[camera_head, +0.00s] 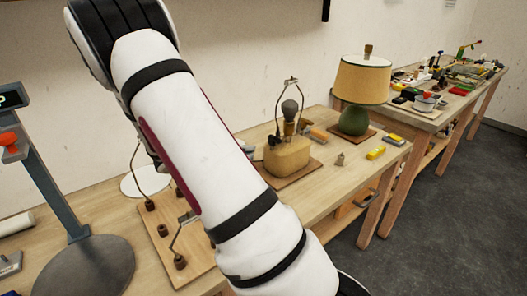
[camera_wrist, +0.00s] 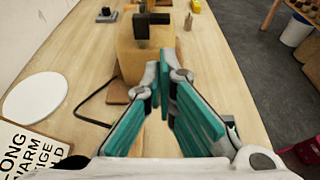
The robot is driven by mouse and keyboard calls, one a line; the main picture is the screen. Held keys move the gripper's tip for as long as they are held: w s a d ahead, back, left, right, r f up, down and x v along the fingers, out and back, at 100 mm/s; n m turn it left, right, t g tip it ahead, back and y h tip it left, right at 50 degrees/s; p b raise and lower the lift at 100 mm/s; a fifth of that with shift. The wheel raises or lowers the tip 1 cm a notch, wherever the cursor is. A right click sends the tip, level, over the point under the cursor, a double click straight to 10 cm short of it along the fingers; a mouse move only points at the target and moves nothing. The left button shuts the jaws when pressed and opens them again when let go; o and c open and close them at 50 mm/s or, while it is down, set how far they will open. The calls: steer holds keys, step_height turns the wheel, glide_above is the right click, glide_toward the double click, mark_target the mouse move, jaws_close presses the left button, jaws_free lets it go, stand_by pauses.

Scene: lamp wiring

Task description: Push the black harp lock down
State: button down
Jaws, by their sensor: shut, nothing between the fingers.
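The lamp being wired has a squat tan wooden body (camera_head: 287,157) on a flat wooden base, with a wire harp (camera_head: 279,98) and a grey bulb (camera_head: 290,108) above it. A black part that looks like the harp lock (camera_head: 274,140) sits at the harp's foot. In the wrist view, the lamp body (camera_wrist: 133,60) stands beyond my fingers, with the black lock (camera_wrist: 142,30) upright on top. My gripper (camera_wrist: 165,72) is shut and empty, its teal-padded fingers meeting at the tips just short of the body. My gripper is hidden in the head view.
A green lamp with a tan shade (camera_head: 361,80) stands behind to the right. A yellow block (camera_head: 376,153) lies near the table's edge. A black cord (camera_wrist: 92,112) lies left of the body. A white disc (camera_wrist: 36,97) and a printed sign (camera_wrist: 32,150) are farther left.

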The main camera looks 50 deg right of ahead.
mark_target(271, 143)
steer(key=x, duration=1)
steer(key=shift+s, duration=0.1)
stand_by(0.3)
steer(key=shift+r+p, duration=0.9)
steer(key=shift+r, duration=0.45)
